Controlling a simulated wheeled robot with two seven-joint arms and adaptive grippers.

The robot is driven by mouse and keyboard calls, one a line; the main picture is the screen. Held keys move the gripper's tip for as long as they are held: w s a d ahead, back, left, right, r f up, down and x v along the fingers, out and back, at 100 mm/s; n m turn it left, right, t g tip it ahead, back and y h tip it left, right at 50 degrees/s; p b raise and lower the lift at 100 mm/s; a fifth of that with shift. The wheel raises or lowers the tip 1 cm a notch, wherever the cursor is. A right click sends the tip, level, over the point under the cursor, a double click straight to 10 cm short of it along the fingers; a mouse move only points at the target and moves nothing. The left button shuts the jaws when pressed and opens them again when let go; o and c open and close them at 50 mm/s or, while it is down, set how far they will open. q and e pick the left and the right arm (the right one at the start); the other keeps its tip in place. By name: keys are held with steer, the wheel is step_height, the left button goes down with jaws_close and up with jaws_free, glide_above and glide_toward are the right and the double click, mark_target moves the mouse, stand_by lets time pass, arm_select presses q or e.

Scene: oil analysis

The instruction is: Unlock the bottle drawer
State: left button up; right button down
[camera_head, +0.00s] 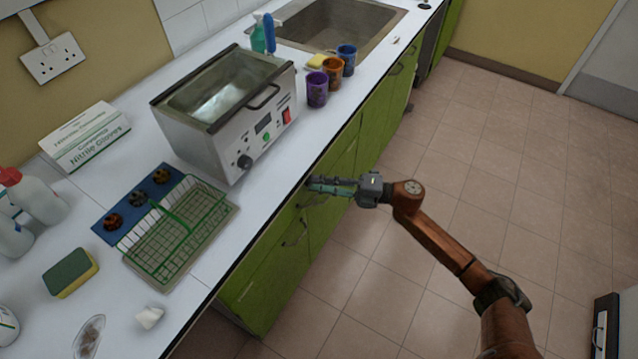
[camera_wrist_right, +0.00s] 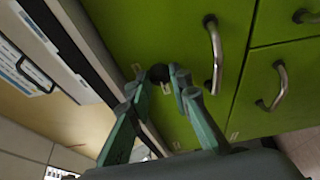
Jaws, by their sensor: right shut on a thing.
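The green cabinet fronts (camera_head: 265,275) run below the white counter; they also show in the right wrist view (camera_wrist_right: 125,30). My right gripper (camera_head: 316,187) reaches in from the right to the upper front, just under the counter edge. In the right wrist view its fingers (camera_wrist_right: 160,80) close around a small dark round piece on the green front, which looks like the lock or its key (camera_wrist_right: 158,72). Its exact shape and turn cannot be made out. A metal handle (camera_wrist_right: 213,55) sits beside it, apart from the fingers. The drawer front looks closed. My left gripper is not in view.
The counter (camera_head: 110,280) carries a steel bath (camera_head: 240,125), a green wire rack (camera_head: 175,230), several cups near the sink (camera_head: 340,25), a glove box (camera_head: 85,135) and a sponge (camera_head: 70,272). Another handle (camera_wrist_right: 275,88) is nearby. The tiled floor (camera_head: 470,180) is clear.

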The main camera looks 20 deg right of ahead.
steer(key=c, duration=1.7)
jaws_free()
steer(key=shift+c, duration=0.2)
steer(key=v, duration=1.2)
